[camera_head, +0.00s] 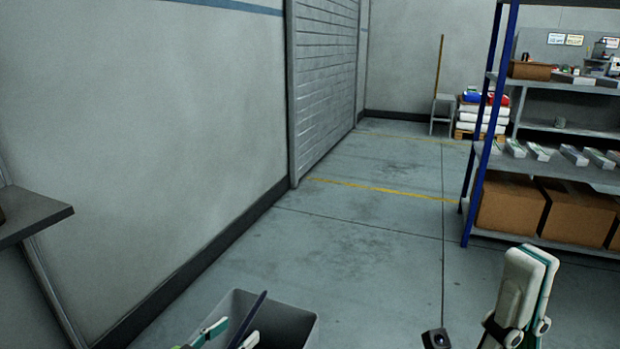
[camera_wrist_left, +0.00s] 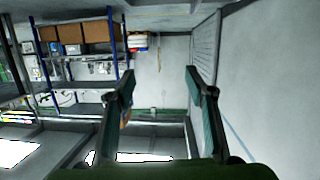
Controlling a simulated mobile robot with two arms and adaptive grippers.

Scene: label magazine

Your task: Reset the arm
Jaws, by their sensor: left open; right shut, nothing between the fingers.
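My left gripper (camera_head: 230,334) shows at the bottom edge of the head view, in front of a grey bin. Its green and white fingertips are apart, and most of it is cut off by the frame. In the left wrist view my left gripper (camera_wrist_left: 160,90) is open, with nothing between its two dark green fingers. My right gripper (camera_head: 530,285) stands upright at the lower right of the head view, its fingers shut together and empty. Most of both arms is out of view.
The open grey bin (camera_head: 292,318) has a dark blue stick-like thing (camera_head: 254,318) at it. A blue-posted shelf (camera_head: 481,150) with cardboard boxes (camera_head: 510,203) stands at right. A grey ledge (camera_head: 35,214) juts in at left. The middle floor (camera_head: 350,240) is clear.

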